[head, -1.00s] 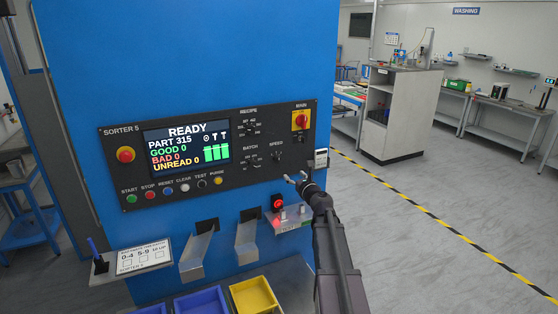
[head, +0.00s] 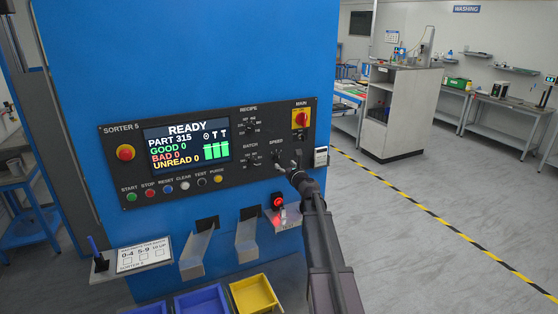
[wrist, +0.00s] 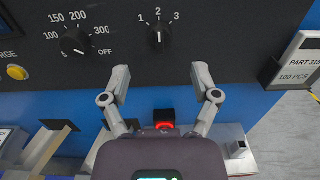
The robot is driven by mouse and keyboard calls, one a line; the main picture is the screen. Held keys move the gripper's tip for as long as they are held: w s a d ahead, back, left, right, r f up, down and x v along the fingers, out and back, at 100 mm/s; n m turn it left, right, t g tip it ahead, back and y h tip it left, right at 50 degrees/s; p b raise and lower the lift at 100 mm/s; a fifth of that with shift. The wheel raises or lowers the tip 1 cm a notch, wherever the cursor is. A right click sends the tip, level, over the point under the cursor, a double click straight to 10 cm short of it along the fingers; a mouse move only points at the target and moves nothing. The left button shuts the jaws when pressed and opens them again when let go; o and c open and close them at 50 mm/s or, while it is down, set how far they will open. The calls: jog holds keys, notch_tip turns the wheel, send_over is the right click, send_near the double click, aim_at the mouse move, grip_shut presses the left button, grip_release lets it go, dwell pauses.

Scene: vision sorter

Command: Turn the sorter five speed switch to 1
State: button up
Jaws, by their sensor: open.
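The speed switch (wrist: 158,38) is a black knob with a pale mark on the sorter panel, with 1, 2 and 3 printed around its top. Its mark appears to point up towards 2. In the wrist view my gripper (wrist: 161,73) is open and empty, its two fingertips apart below the knob, one to each side. In the head view my gripper (head: 286,169) is close to the panel, just below the speed switch (head: 277,155). I cannot tell there whether it touches the panel.
The batch knob (wrist: 75,41) is left of the speed switch. The main switch (head: 300,119) is above right. A small label holder (head: 321,157) sits at the panel's right edge. A red-lit device (head: 278,202) and chutes (head: 247,240) are below. Bins (head: 254,294) stand beneath.

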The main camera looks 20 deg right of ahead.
aim_at(279, 159)
jog(key=shift+w, duration=3.05)
grip_shut()
